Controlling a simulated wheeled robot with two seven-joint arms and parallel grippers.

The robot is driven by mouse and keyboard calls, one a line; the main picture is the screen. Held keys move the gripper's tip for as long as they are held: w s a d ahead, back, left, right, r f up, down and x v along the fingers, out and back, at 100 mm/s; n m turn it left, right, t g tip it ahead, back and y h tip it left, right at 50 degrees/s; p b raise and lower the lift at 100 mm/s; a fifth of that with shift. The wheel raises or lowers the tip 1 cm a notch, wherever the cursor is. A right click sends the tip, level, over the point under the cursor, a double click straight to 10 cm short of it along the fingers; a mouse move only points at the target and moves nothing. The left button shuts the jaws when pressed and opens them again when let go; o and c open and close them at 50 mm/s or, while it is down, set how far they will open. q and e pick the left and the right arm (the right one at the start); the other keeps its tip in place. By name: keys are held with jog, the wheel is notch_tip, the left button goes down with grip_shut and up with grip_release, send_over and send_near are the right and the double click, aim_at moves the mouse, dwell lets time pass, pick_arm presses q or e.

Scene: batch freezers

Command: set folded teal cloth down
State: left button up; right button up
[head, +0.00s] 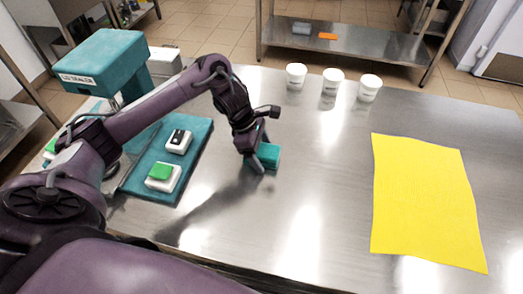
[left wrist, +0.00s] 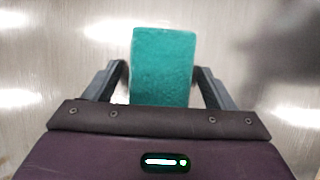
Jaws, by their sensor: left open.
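The folded teal cloth (head: 268,156) is a small thick block on the steel table, right of the lid sealer. It also shows in the left wrist view (left wrist: 163,62), lying between the two fingers. My left gripper (head: 258,160) is at the cloth, with its fingers spread on either side; in the left wrist view there is a gap between each finger and the cloth (left wrist: 160,88). The left gripper is open. The cloth's near end is hidden by the wrist in that view. My right gripper is not in view.
A yellow sheet (head: 425,200) lies at the right. Three white cups (head: 333,82) stand along the back edge. The teal lid sealer (head: 104,62) and its base with a green button (head: 160,172) are at the left. The table between cloth and yellow sheet is clear.

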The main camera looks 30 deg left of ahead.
pick_arm(q)
jog(key=shift+a+r+p, duration=0.1)
jog(key=shift+r+p, duration=0.2)
jog(key=shift+r, duration=0.05)
jog(key=p+v, duration=0.2)
jog(key=v, duration=0.9)
jog(key=shift+a+r, duration=0.1)
jog(key=shift+r, duration=0.2)
